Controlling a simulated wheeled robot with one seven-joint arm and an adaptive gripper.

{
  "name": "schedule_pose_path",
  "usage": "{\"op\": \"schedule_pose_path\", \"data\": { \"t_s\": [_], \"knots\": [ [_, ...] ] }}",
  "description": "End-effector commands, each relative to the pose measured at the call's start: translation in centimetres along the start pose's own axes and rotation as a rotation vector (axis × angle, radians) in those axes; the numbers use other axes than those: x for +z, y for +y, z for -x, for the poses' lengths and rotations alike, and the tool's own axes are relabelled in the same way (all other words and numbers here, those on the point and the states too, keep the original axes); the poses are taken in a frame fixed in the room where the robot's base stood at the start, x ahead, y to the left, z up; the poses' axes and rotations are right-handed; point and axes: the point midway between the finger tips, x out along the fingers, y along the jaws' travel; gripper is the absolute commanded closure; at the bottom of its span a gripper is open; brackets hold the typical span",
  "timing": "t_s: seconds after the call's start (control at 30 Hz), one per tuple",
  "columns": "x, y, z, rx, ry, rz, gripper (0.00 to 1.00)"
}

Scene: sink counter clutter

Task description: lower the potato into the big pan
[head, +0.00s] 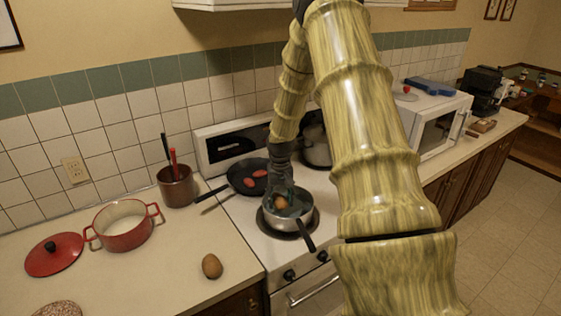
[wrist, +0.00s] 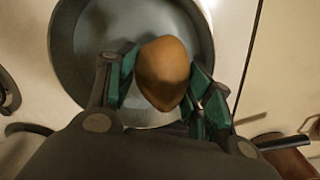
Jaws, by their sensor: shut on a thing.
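My gripper (wrist: 160,85) is shut on a brown potato (wrist: 163,70), with a green-lined finger on each side of it. The potato also shows in the head view (head: 281,203), low over the grey pan (head: 304,215) on the front burner. In the wrist view the pan's round grey interior (wrist: 80,55) lies behind the potato. I cannot tell whether the potato touches the pan's bottom. A black frying pan (head: 238,183) with red items stands behind it on the stove. A second brown, potato-like item (head: 212,266) lies on the left counter.
A red pot (head: 125,237), its red lid (head: 54,256) and a brown utensil holder (head: 175,190) stand on the left counter. A large pot (head: 316,150) stands at the stove's back. A white microwave (head: 436,128) is to the right. The black pan handle (head: 306,238) points forward.

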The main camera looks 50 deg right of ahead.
Motion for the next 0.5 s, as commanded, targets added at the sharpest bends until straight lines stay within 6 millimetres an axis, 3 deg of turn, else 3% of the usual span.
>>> {"op": "schedule_pose_path", "data": {
  "t_s": [0.5],
  "knots": [
    [-0.01, 0.0, -0.61, 0.0, 0.0, 0.0, 0.77]
  ]
}}
